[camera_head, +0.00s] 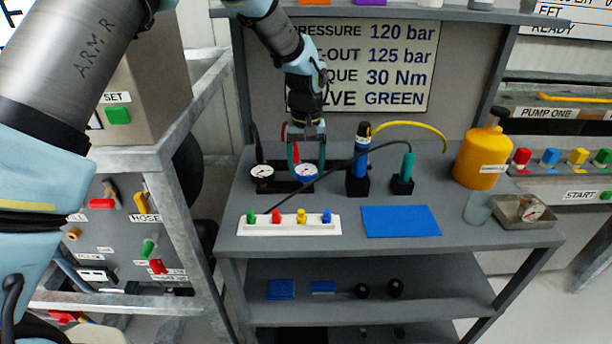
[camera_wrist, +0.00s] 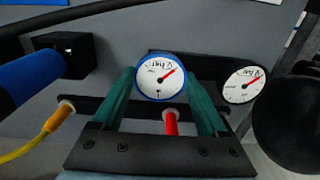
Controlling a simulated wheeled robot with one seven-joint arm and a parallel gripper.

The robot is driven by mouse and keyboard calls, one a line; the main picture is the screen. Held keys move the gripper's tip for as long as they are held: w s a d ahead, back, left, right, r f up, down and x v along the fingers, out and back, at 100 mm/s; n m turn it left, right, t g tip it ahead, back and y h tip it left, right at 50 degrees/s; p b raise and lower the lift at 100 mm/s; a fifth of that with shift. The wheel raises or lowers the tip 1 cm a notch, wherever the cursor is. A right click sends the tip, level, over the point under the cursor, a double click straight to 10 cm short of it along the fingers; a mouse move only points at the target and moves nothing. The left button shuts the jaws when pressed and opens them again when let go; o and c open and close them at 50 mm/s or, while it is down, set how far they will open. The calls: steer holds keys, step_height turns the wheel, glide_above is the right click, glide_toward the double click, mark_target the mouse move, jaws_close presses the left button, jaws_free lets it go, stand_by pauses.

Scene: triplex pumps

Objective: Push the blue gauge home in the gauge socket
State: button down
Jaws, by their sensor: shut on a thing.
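The blue gauge (camera_head: 306,171) has a white dial, a red needle and a blue rim. In the wrist view the blue gauge (camera_wrist: 161,77) sits between the two green fingers of my gripper (camera_wrist: 161,92), which is shut on it. In the head view my gripper (camera_head: 306,158) reaches down to it from above. The gauge is at the black block (camera_head: 286,187) on the bench, beside a black-rimmed gauge (camera_head: 262,172). The gauge socket and the gauge's lower end are hidden, so I cannot tell how deep it sits.
To the right stand a blue cylindrical tool (camera_head: 359,165) and a green one (camera_head: 408,165) in black holders. In front lie a white strip with coloured pegs (camera_head: 290,229) and a blue mat (camera_head: 400,221). A yellow bottle (camera_head: 480,158) and a metal tray (camera_head: 518,219) stand far right.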

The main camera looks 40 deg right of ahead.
mark_target(306, 169)
steer(key=shift+r+p, duration=1.8)
steer(key=shift+r, duration=1.1)
steer(key=shift+s+f, duration=0.1)
